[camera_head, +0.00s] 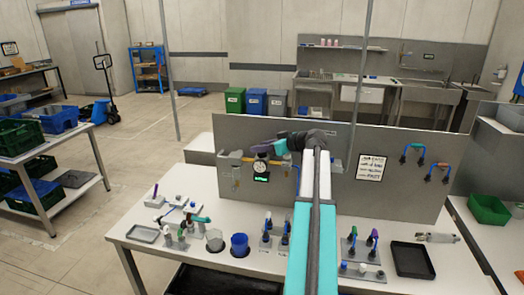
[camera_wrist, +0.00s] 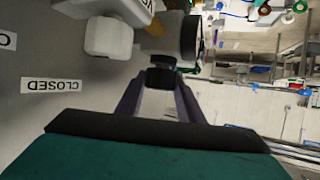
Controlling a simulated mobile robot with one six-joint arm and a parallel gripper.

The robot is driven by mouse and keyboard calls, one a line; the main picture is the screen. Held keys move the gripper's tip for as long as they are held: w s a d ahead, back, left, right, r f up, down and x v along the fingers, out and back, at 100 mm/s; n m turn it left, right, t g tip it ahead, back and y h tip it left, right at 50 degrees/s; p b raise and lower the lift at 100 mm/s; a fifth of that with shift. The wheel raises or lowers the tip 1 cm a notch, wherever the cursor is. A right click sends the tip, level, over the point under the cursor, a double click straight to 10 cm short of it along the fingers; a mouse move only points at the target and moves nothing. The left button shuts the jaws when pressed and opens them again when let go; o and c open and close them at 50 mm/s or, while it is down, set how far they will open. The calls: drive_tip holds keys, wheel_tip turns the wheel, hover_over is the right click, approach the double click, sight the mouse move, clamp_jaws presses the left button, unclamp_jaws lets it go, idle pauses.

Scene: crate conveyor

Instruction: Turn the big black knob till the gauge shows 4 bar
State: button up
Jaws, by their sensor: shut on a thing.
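The gauge (camera_head: 255,166) is a small round pale dial on the grey upright panel, above a small green-lit display (camera_head: 261,178). Its reading is too small to make out. My gripper (camera_head: 262,148) is at the panel just above the gauge, its purple fingers pointing left. In the wrist view my gripper (camera_wrist: 160,88) has its two fingers closing in on a black piece, the black knob (camera_wrist: 160,77), and is shut on it. The knob is mostly hidden by the fingers, and its turn angle cannot be told.
Pale fittings (camera_wrist: 108,37) and a dark-faced round body (camera_wrist: 191,38) sit close beyond the fingers. A CLOSED label (camera_wrist: 50,86) is on the panel.

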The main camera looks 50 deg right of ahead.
drive_tip(key=m+h+b, duration=0.2)
drive_tip(key=shift+s+a+f+h, duration=0.1)
drive_tip(key=shift+a+f+h, duration=0.1)
drive_tip(key=shift+h, duration=0.2)
drive_tip(key=shift+r+m+h+b, duration=0.15)
drive_tip(key=shift+m+h+b, duration=0.4)
drive_tip(key=shift+m+h, duration=0.4)
drive_tip(key=shift+d+r+m+g+h+p, duration=0.1)
drive_tip(key=shift+m+g+h+p, duration=0.8)
drive_tip(key=shift+m+h, duration=1.15)
drive_tip(key=shift+d+m+g+h+p, duration=0.15)
drive_tip(key=shift+m+g+h+p, duration=0.55)
drive_tip(key=shift+m+g+h, duration=0.1)
drive_tip(key=o, duration=1.1)
drive_tip(key=shift+c, duration=0.2)
